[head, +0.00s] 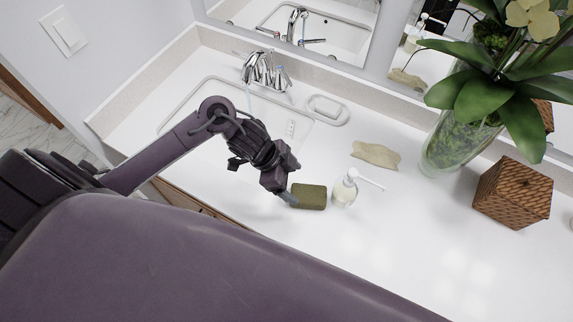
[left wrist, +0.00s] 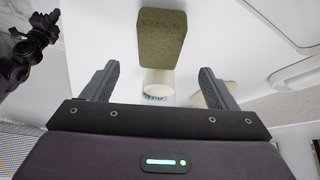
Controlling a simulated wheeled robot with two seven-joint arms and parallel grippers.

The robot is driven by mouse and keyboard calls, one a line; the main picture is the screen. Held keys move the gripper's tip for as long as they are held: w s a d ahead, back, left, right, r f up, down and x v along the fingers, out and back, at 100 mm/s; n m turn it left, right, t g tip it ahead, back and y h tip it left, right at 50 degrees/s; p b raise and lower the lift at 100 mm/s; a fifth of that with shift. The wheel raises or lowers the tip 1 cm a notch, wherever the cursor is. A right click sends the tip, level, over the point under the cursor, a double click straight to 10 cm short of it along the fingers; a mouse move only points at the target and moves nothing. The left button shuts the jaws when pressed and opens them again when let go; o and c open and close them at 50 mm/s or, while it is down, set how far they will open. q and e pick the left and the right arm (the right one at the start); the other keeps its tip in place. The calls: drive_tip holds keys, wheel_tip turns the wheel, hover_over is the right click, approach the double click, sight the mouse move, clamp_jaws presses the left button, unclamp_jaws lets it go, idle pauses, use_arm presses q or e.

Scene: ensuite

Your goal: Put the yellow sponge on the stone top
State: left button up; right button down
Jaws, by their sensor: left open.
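The sponge (head: 310,197) is an olive-yellow block. It lies flat at the white stone top (head: 300,242), near its front edge and left of the soap dispenser; I cannot tell if it fully touches the surface. My left gripper (head: 291,196) is just left of the sponge, angled down. In the left wrist view the sponge (left wrist: 162,38) shows beyond the fingertips of the left gripper (left wrist: 155,80). Its fingers are wide apart and nothing is between them.
A white soap dispenser (head: 344,189) stands close to the sponge. A pale wavy piece (head: 376,155), a white soap dish (head: 328,110), a glass plant vase (head: 455,145) and a woven box (head: 513,192) are farther back or right. The sink (head: 205,98) is left. The front right top is clear.

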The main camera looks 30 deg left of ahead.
use_arm(q)
drive_tip(key=v, duration=0.3)
drive_tip(key=shift+r, duration=0.2)
idle(0.4)
